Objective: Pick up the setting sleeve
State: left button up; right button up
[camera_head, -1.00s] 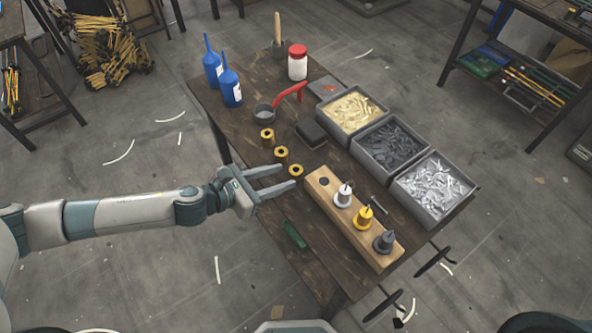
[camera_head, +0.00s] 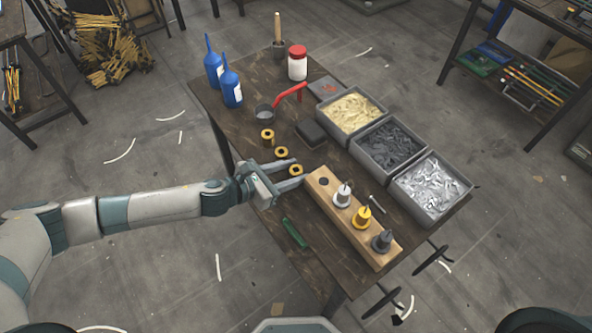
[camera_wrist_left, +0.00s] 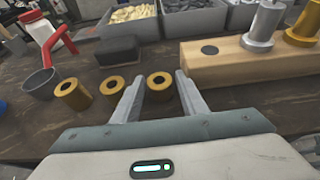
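Three short brass-coloured sleeves with dark holes stand in a row on the dark wooden table: the far one (camera_head: 267,137), the middle one (camera_head: 281,153) and the near one (camera_head: 296,169). My left gripper (camera_head: 298,171) is open at the near sleeve, which shows between its fingertips. In the left wrist view the near sleeve (camera_wrist_left: 160,86) appears between the two spread fingers (camera_wrist_left: 160,77), with a gap visible on the right. The middle sleeve (camera_wrist_left: 112,86) and far sleeve (camera_wrist_left: 73,95) lie left of the fingers. My right gripper is not in view.
A wooden block (camera_head: 333,208) with silver, gold and grey tools stands just right of the left gripper. A green object (camera_head: 294,234) lies near the front edge.

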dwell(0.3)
pick_arm(q)
jog(key=shift+c, duration=0.3)
jog(key=c, duration=0.9)
jog(key=shift+r, duration=0.1)
